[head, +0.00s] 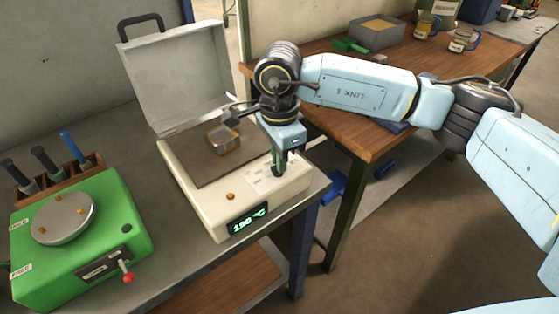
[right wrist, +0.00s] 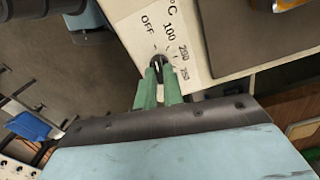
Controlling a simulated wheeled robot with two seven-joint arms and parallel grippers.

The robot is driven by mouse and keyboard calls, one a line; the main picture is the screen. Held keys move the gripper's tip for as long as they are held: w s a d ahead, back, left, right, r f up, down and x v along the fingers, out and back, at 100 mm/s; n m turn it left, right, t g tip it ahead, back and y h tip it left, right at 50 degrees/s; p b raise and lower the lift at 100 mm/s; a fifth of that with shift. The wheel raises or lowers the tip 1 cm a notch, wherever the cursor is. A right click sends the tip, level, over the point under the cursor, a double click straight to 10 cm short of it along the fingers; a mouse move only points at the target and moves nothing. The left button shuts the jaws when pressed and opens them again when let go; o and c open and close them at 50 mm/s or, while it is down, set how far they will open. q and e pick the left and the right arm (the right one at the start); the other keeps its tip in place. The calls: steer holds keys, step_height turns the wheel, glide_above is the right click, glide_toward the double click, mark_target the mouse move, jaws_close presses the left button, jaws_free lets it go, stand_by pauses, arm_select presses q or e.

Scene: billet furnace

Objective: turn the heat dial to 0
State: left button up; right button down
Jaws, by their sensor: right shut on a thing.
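The cream hotplate unit (head: 200,200) has an open grey lid (head: 180,80). Its green display (head: 248,219) reads 190 °C. The dark heat dial (right wrist: 157,63) is on its top panel, with printed marks OFF, 100, 200 and 250 around it. My right gripper (head: 278,171) reaches down onto the panel; its green fingers are shut on the dial, also seen in the right wrist view (right wrist: 158,78). The fingers hide part of the dial. A pale mark shows on the dial, but its exact setting is hard to read. My left gripper is not in view.
A small square container (head: 222,138) stands on the dark plate (head: 195,165). A green machine (head: 90,245) with a red-knobbed lever and a tool rack (head: 60,180) are at left. A wooden bench (head: 350,135) with mugs and a tray is behind right.

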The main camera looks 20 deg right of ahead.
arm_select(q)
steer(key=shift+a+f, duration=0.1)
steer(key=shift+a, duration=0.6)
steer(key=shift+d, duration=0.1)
arm_select(e)
steer(key=c, duration=1.5)
jaws_free()
steer(key=shift+c, duration=0.2)
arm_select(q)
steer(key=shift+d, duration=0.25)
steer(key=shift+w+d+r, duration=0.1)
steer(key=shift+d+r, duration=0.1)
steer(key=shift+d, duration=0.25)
arm_select(e)
step_height(320, 180, up, 14)
steer(key=shift+f, duration=0.25)
